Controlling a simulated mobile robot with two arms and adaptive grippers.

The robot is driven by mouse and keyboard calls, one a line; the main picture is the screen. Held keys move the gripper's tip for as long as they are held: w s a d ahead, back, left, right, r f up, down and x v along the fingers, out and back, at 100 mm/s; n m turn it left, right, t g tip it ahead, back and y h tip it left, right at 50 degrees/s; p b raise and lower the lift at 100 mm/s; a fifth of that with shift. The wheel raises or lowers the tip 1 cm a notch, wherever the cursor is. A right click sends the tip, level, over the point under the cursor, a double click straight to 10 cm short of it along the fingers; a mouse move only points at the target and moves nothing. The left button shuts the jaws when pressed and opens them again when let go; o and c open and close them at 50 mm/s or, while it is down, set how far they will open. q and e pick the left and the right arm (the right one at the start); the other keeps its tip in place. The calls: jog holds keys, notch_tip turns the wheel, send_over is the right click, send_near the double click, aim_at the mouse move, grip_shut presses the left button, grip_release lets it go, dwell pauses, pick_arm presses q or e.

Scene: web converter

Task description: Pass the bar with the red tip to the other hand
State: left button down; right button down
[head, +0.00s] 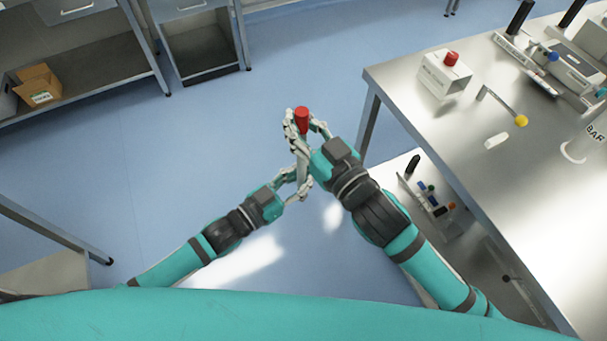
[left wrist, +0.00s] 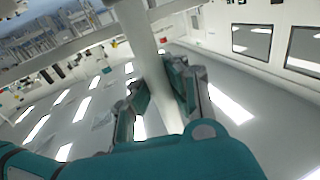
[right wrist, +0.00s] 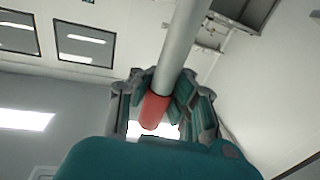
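The bar (head: 303,168) is a pale grey rod with a red tip (head: 302,119) pointing up and away in the head view. My right gripper (head: 304,134) is around the bar near the red tip. In the right wrist view the red tip (right wrist: 154,110) lies between the fingers, whose pads sit against both sides of the bar (right wrist: 183,40). My left gripper (head: 294,183) is around the lower part of the bar. In the left wrist view the bar (left wrist: 140,45) runs between its fingers, with pads close on both sides. The bar's lower end is mostly hidden.
A metal table (head: 480,165) stands at the right, with a white box with a red button (head: 443,76), a yellow-knobbed lever (head: 521,121) and other devices. Shelving (head: 85,70) with a cardboard box (head: 38,88) is at the upper left. The blue floor (head: 190,130) between is clear.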

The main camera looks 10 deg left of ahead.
jog(key=c, duration=1.4)
grip_release()
jog(key=shift+o, duration=0.2)
